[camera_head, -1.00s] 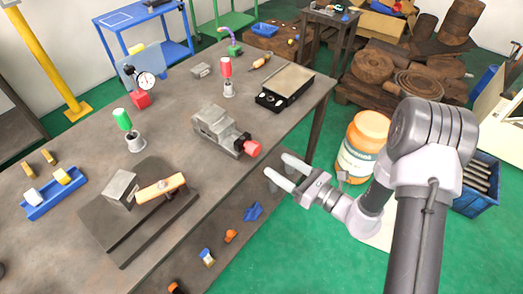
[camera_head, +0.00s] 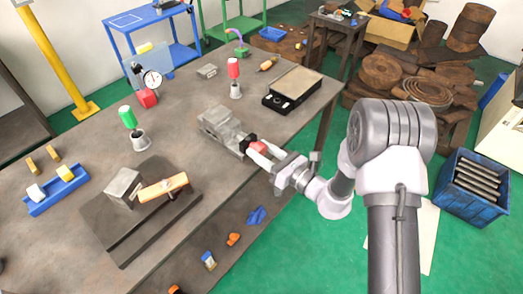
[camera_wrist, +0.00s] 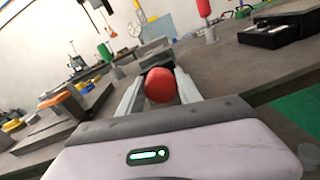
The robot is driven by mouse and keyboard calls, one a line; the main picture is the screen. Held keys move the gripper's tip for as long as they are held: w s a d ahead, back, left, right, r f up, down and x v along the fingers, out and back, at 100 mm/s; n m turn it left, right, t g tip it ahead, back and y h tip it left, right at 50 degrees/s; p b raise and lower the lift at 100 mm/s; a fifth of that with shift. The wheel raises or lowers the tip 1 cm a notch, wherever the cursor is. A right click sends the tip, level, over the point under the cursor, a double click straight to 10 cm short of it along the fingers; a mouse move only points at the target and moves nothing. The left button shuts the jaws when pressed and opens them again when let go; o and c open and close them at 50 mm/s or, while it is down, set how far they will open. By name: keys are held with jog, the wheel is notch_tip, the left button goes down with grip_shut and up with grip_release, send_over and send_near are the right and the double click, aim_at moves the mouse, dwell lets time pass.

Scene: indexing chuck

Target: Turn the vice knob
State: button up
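The vice (camera_head: 222,128) is a grey metal block near the table's front edge. Its red vice knob (camera_head: 257,147) faces the edge, partly hidden by my fingers in the head view. My gripper (camera_head: 258,148) reaches in from the right, with one finger on each side of the knob. In the wrist view the round red knob (camera_wrist: 160,86) sits between the two pale fingers, in front of the grey vice (camera_wrist: 154,53). The fingers look spread, with a narrow space beside the knob. I cannot tell for sure whether either finger touches it.
The table (camera_head: 185,85) also bears a red-handled tool (camera_head: 234,78), a green-handled tool (camera_head: 130,122), a dial gauge (camera_head: 151,80), a black-sided plate block (camera_head: 292,92) and a wooden-handled hammer (camera_head: 162,187). A blue crate (camera_head: 474,188) stands on the green floor at the right.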

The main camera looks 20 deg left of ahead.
jog(key=c, duration=0.3)
jog(key=shift+r+m+p, duration=0.35)
jog(key=shift+m+p, duration=0.55)
jog(key=shift+p, duration=0.3)
jog(key=shift+c, duration=0.2)
jog(key=shift+m+p, duration=0.55)
jog(key=shift+m, duration=0.15)
jog(key=shift+f+m, duration=0.35)
jog(key=shift+m, duration=0.25)
jog(key=o, duration=1.4)
jog(key=shift+c, duration=0.2)
jog(key=shift+d, duration=0.1)
jog(key=p+v, duration=0.3)
jog(key=v, duration=1.4)
jog(key=shift+r, duration=0.15)
jog(key=shift+d, duration=0.15)
